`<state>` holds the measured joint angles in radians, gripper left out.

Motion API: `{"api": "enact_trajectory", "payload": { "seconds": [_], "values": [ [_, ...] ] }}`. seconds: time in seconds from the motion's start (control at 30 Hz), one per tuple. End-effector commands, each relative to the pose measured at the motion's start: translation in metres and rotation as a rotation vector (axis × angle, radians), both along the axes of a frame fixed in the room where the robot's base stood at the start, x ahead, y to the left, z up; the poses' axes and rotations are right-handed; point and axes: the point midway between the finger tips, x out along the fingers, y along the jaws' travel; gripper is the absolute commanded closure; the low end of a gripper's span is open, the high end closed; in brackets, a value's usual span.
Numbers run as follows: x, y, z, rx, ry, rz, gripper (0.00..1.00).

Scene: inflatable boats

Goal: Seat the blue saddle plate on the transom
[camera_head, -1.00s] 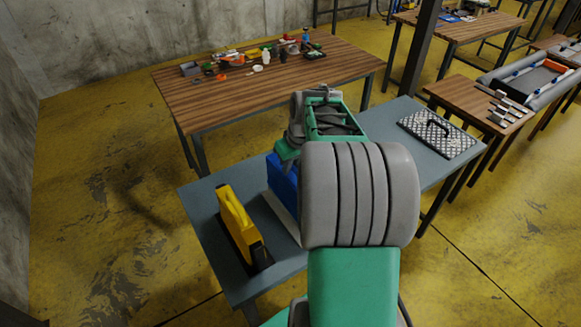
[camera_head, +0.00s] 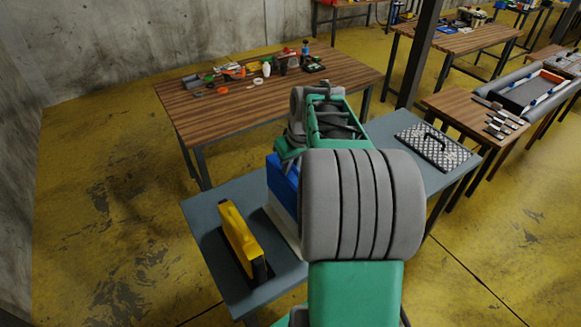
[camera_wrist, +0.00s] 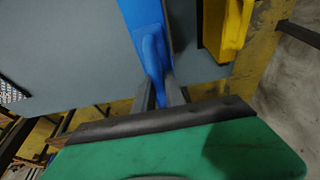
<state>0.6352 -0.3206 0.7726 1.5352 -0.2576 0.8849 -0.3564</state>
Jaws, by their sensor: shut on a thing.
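The blue saddle plate (camera_head: 283,186) stands on edge above the near grey table, partly hidden behind my arm in the head view. In the wrist view its blue body (camera_wrist: 146,22) runs down between the two grey fingers of my gripper (camera_wrist: 158,95). My gripper is shut on it. In the head view the gripper's fingers are hidden by my arm. I cannot tell whether the plate's lower edge touches anything. An inflatable boat (camera_head: 490,85) lies at the far right; its transom cannot be made out clearly.
A yellow plate (camera_head: 240,238) stands upright on the near grey table (camera_head: 205,215), left of the blue one; it also shows in the wrist view (camera_wrist: 236,25). A checkered plate with a black handle (camera_head: 433,148) lies at that table's right end. A wooden table (camera_head: 200,130) with small items stands behind.

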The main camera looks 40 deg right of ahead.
Motion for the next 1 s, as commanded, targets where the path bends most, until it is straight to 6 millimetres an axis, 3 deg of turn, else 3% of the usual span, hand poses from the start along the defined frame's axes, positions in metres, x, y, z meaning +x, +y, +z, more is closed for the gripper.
{"api": "enact_trajectory", "payload": {
  "seconds": [0.43,0.83,0.93,1.0],
  "values": [
    [0.001,-0.001,0.034,-0.002,-0.003,-0.001,1.0],
    [0.001,0.001,0.037,-0.001,-0.003,0.001,1.0],
    [0.004,0.013,0.039,-0.004,-0.003,0.008,1.0],
    [0.007,0.033,0.041,-0.005,0.0,0.017,1.0]
  ]
}}
